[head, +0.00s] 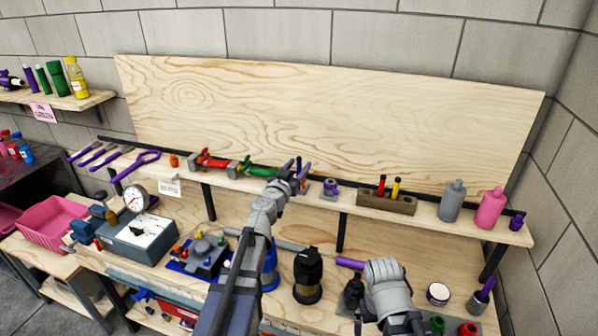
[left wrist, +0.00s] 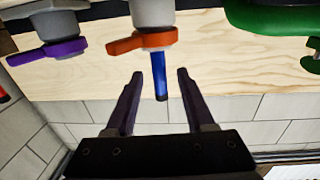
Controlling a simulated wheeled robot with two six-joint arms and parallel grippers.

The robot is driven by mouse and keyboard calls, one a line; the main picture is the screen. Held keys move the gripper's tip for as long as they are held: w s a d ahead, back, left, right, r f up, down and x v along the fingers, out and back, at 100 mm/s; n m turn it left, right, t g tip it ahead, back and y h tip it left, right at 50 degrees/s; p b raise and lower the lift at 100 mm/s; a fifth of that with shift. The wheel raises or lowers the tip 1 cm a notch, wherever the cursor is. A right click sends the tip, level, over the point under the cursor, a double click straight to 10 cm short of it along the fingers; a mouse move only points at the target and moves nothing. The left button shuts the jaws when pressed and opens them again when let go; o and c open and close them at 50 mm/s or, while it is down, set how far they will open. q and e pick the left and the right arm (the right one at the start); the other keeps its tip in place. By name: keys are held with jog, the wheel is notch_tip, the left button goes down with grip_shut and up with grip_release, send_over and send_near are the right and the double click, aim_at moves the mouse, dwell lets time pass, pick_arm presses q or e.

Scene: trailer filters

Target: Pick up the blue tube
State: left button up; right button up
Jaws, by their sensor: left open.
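The blue tube (left wrist: 160,75) is a thin, dark-tipped rod in the left wrist view, below an orange-handled fitting in the picture. It lies in line with the gap between the two fingers of my left gripper (left wrist: 158,82). The fingers are apart, with clear space on both sides of the tube and no contact seen. In the head view my left gripper (head: 299,174) is at the narrow upper shelf and partly hides that spot. A grey part of my right arm shows at the lower right, but its jaws cannot be made out.
The upper shelf (head: 330,198) also holds red and green clamps (head: 212,160), a wooden block (head: 386,202) with small tubes, and grey and pink bottles (head: 491,208). In the left wrist view an orange handle (left wrist: 142,41) and a purple handle (left wrist: 47,51) are close by. A plywood board (head: 330,120) stands behind.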

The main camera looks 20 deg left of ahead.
pick_arm(q)
jog(key=w, duration=0.4)
jog(key=shift+w+d, duration=0.1)
jog(key=shift+d, duration=0.15)
grip_shut()
